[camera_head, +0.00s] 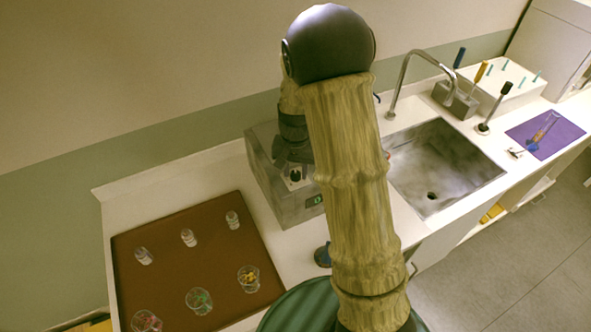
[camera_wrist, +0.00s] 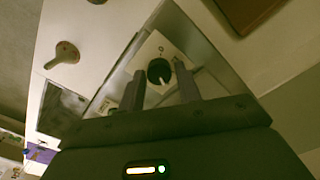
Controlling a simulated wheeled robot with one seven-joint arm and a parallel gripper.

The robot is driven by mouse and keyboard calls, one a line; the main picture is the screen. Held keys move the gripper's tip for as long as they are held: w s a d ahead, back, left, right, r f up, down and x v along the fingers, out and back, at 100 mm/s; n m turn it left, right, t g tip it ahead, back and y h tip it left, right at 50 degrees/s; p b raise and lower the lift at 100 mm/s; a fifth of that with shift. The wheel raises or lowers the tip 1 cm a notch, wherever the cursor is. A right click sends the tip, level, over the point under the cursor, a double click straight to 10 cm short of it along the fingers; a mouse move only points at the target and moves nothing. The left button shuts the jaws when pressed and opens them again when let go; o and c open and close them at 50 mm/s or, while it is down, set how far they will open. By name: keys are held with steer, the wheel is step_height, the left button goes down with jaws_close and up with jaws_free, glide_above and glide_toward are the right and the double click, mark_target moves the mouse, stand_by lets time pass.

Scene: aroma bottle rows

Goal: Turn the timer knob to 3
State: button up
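The timer knob (camera_wrist: 158,71) is round and black with a pale pointer mark. It sits on a white plate on the grey machine's face, with a small mark like a 0 beside it. In the head view the knob (camera_head: 295,175) shows on the grey machine (camera_head: 262,178), above a small display (camera_head: 314,200) with a green digit that looks like 0. My gripper (camera_wrist: 160,69) is open, its two fingers on either side of the knob in the wrist view. I cannot tell whether they touch it. In the head view my arm hides part of the machine.
A brown tray (camera_head: 222,262) with several small glasses lies left of the machine. A sink (camera_head: 432,150) with a tall faucet (camera_head: 398,85) lies to the right. Further right are a tool block (camera_head: 458,101), a white rack (camera_head: 505,85) and a purple mat (camera_head: 563,136).

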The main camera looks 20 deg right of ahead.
mark_target(296, 175)
steer(key=shift+o, duration=1.2)
steer(key=shift+r, duration=0.1)
step_height(296, 175, up, 17)
steer(key=b, duration=0.3)
steer(key=shift+s, duration=0.1)
steer(key=s+f+n+t, duration=0.2)
steer(key=s+f+n, duration=0.3)
steer(key=s+f, duration=0.6)
steer(key=s, duration=0.4)
steer(key=shift+f+t, duration=0.3)
steer(key=shift+f, duration=0.1)
steer(key=shift+d, duration=0.1)
